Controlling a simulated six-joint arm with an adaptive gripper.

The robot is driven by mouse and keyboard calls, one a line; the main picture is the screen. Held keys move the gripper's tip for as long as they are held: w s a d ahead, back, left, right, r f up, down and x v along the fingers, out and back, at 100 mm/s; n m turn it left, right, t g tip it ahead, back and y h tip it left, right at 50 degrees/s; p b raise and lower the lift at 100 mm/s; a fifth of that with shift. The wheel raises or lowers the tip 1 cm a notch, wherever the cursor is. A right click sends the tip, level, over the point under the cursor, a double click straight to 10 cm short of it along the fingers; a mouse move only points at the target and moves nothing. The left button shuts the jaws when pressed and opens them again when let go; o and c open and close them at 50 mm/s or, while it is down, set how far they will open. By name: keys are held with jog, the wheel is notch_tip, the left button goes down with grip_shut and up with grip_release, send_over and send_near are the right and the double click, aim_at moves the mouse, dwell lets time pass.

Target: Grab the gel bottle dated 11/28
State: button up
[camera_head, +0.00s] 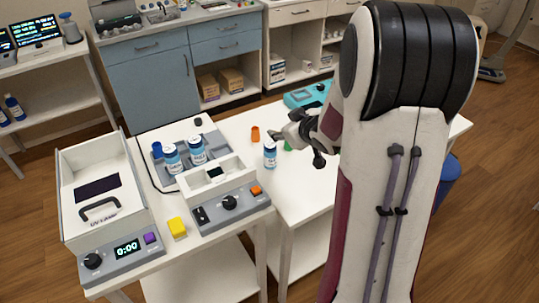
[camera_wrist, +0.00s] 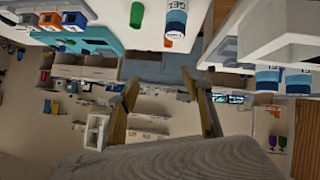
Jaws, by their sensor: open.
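In the wrist view, which looks upside down, this bottle (camera_wrist: 176,17) shows "GEL" lettering at the top, beyond the fingers. Two similar bottles stand on the left table, one on the left (camera_head: 172,160) and one on the right (camera_head: 197,152). No date is legible on any bottle. My gripper is open; its fingers (camera_wrist: 165,85) are spread with nothing between them.
An orange cup (camera_head: 255,134), a green item (camera_head: 288,146) and a teal device (camera_head: 305,95) are near my gripper. The left table holds a grey device with a knob (camera_head: 230,204), a yellow block (camera_head: 177,227) and a UV box (camera_head: 100,185). The right table's front is clear.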

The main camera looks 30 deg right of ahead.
jog(key=t+y, duration=0.1)
jog(key=y, duration=0.1)
send_over(275, 154)
jog(key=s+d, duration=0.2)
jog(key=s, duration=0.1)
notch_tip(275, 154, down, 5)
jog(key=shift+s+a+f+n+t+y, duration=0.1)
jog(key=shift+s+f+t+y, duration=0.3)
jog(key=shift+f, duration=0.7)
jog(key=shift+s+a+f+n+t+y, duration=0.1)
jog(key=shift+s+f+y, duration=0.15)
jog(key=shift+f+y, duration=0.6)
jog(key=shift+s+f+n+t+y, duration=0.1)
jog(key=shift+s+f+t+y, duration=0.15)
jog(key=shift+f, duration=1.05)
jog(key=shift+x, duration=1.25)
jog(key=shift+f, duration=0.1)
jog(key=shift+a+x, duration=0.2)
jog(key=shift+x, duration=2.4)
jog(key=shift+s+f, duration=0.15)
